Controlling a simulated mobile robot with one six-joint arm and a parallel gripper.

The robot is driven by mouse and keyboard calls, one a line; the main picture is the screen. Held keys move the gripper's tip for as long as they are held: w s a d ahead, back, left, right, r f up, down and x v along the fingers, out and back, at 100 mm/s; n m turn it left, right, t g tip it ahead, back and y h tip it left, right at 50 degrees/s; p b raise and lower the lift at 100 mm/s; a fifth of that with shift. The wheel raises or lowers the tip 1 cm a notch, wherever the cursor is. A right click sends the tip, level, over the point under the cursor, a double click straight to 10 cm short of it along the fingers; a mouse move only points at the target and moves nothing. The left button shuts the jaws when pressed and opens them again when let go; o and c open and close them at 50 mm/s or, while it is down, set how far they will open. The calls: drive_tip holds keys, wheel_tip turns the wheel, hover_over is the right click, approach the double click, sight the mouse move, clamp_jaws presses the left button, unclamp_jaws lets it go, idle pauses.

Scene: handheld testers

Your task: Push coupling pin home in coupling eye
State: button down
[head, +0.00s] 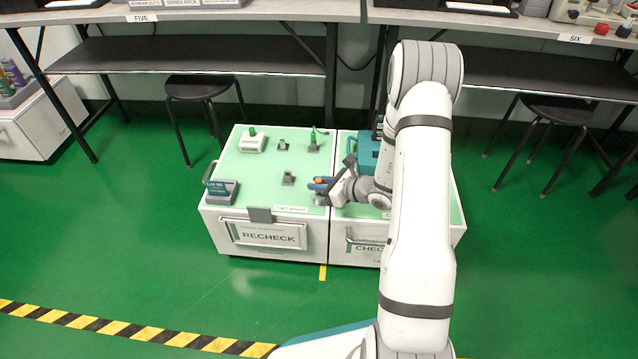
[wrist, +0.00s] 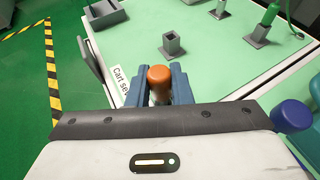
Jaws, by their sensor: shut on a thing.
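The coupling pin, with an orange rounded head (wrist: 159,74), stands between the blue fingers of my gripper (wrist: 160,88) in the wrist view. A spot of its orange head (head: 319,180) also shows in the head view. My gripper (head: 322,185) is shut on the pin at the near right corner of the RECHECK cart's green top. A small grey piece (head: 320,200) shows just under the fingers; it may be the coupling eye, but I cannot tell. The lower end of the pin is hidden by the fingers, so how deep it sits is not visible.
The RECHECK cart (head: 262,236) carries a square grey socket (head: 288,179), also in the wrist view (wrist: 172,44), a green-handled tool (head: 315,136), a white block (head: 252,142) and a teal-labelled holder (head: 222,190). A second cart with a teal case (head: 367,150) adjoins on the right.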

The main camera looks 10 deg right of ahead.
drive_tip(key=shift+f, duration=0.3)
drive_tip(key=c, duration=1.2)
unclamp_jaws()
drive_tip(key=shift+c, duration=0.2)
drive_tip(key=shift+r, duration=0.1)
drive_tip(key=p+v, duration=0.2)
drive_tip(key=v, duration=0.5)
drive_tip(key=shift+s+d+p, duration=0.2)
drive_tip(key=shift+s+p, duration=0.05)
drive_tip(key=shift+p, duration=0.05)
drive_tip(key=shift+r, duration=0.15)
